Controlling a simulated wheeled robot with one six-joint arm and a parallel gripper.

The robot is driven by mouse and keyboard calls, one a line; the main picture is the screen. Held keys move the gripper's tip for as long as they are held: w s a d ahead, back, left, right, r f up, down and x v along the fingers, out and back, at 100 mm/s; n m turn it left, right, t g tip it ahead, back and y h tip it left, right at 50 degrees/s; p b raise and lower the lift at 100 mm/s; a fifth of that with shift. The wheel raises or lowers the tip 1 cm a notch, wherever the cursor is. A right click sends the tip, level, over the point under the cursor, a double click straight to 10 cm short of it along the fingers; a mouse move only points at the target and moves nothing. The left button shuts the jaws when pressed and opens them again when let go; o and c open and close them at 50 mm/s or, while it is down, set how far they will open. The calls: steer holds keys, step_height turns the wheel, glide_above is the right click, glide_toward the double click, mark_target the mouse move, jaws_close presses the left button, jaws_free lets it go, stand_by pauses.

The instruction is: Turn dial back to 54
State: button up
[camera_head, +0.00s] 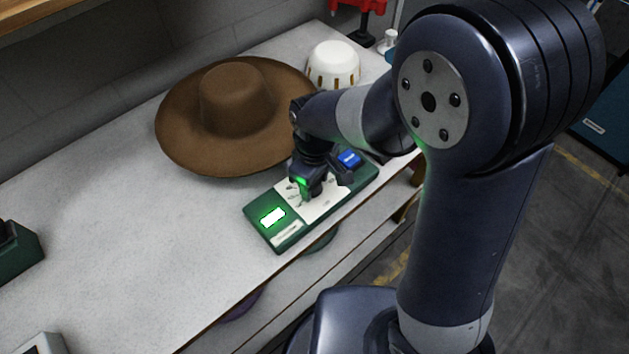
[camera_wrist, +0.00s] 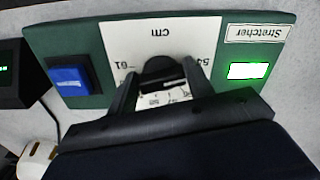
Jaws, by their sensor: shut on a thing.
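The green Stretcher panel (camera_head: 258,212) lies on the table, with a white scale plate, a lit display and a blue button. In the wrist view the panel (camera_wrist: 205,12) fills the upper part, with the blue button (camera_wrist: 70,76) at left and the bright display (camera_wrist: 248,70) at right. The black dial (camera_wrist: 158,68) sits on the white cm plate; numbers near 61 and 54 show partly around it. My gripper (camera_wrist: 160,85) is shut on the dial, one finger each side. My fingers hide part of the scale, and the pointer's exact reading cannot be told.
A brown hat (camera_head: 235,110) lies just behind the panel, close to my wrist. A white slotted dome (camera_head: 333,65) and a red device (camera_head: 360,8) stand farther back. A green box (camera_head: 18,255) is at the left. The table between is clear.

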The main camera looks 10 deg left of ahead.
stand_by(0.5)
steer(key=o, duration=1)
step_height(320, 180, up, 11)
steer(key=shift+f, duration=0.1)
step_height(320, 180, down, 11)
steer(key=shift+r, duration=0.1)
stand_by(0.5)
